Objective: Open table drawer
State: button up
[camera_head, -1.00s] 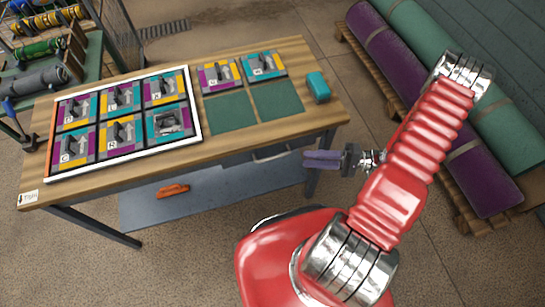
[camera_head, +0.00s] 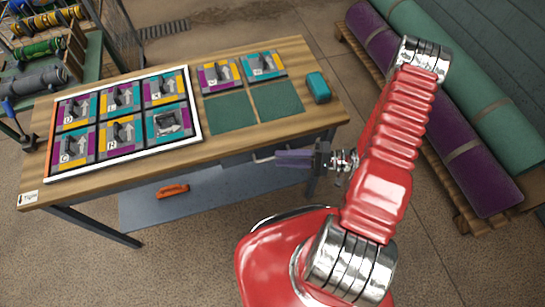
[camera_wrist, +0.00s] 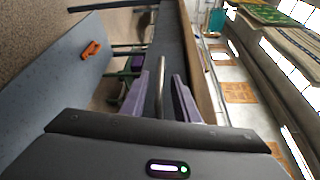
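The table drawer (camera_head: 236,159) has a dark grey front under the right part of the wooden table top (camera_head: 225,145) and looks shut. Its metal handle (camera_head: 262,158) shows just left of my gripper's fingertips. My gripper (camera_head: 280,158) has purple fingers and points left at the drawer front. In the wrist view, my gripper (camera_wrist: 162,80) is open, with the bar of the handle (camera_wrist: 159,92) between its two fingers. The drawer front (camera_wrist: 172,50) lies just ahead. I cannot tell whether either finger touches the bar.
A framed tile board (camera_head: 195,113), loose tiles, green squares and a teal block (camera_head: 318,87) lie on the table. An orange tool (camera_head: 173,190) lies on the lower shelf (camera_head: 215,190). Rolled rugs (camera_head: 470,155) on a pallet stand at the right. Floor is clear in front.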

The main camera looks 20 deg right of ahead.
aim_at(273, 157)
jog(key=shift+x, duration=2.25)
jog(key=shift+c, duration=0.5)
jog(key=c, duration=0.6)
grip_shut()
jog(key=shift+d+f, duration=0.1)
jog(key=shift+d, duration=0.05)
